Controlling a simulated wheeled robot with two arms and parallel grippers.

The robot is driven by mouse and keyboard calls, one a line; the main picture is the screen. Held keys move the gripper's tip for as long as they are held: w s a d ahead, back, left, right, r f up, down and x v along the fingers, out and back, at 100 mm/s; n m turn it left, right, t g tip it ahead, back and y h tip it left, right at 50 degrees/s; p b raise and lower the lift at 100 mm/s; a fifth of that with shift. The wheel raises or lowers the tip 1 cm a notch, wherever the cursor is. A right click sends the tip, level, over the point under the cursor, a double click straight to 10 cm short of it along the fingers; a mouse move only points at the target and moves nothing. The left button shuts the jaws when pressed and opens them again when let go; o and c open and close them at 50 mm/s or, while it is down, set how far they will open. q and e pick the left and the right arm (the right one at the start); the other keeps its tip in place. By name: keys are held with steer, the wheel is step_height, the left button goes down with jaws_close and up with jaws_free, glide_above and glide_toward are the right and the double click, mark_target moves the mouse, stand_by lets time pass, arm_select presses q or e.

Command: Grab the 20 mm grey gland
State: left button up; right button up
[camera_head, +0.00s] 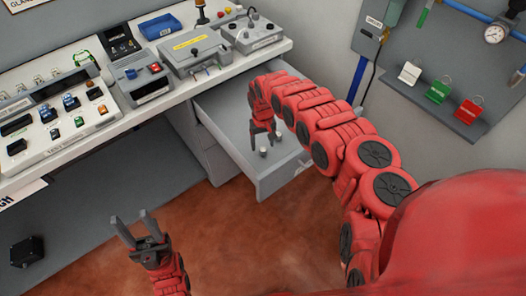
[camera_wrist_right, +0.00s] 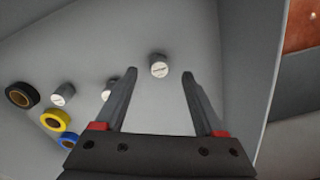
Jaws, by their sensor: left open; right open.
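My right gripper (camera_head: 262,138) reaches down into the open drawer, and its jaws are open. In the right wrist view a small grey cylindrical gland (camera_wrist_right: 159,66) with a white label lies just beyond and between the two fingertips (camera_wrist_right: 160,73), with no finger touching it. The labels are too small to read, so I cannot tell which is 20 mm. My left gripper (camera_head: 131,216) is open and empty, above the floor in front of the bench.
The grey drawer (camera_head: 228,117) has raised walls close around my right gripper. Black (camera_wrist_right: 21,95), yellow (camera_wrist_right: 54,120) and blue (camera_wrist_right: 70,139) tape rolls lie left in it. The bench (camera_head: 105,135) above carries several devices. Coloured padlocks (camera_head: 440,88) hang at the right wall.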

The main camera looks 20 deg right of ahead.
mark_target(263, 149)
step_height(263, 149, down, 3)
steer(key=shift+a+f, duration=0.1)
steer(key=shift+f, duration=0.5)
jaws_close()
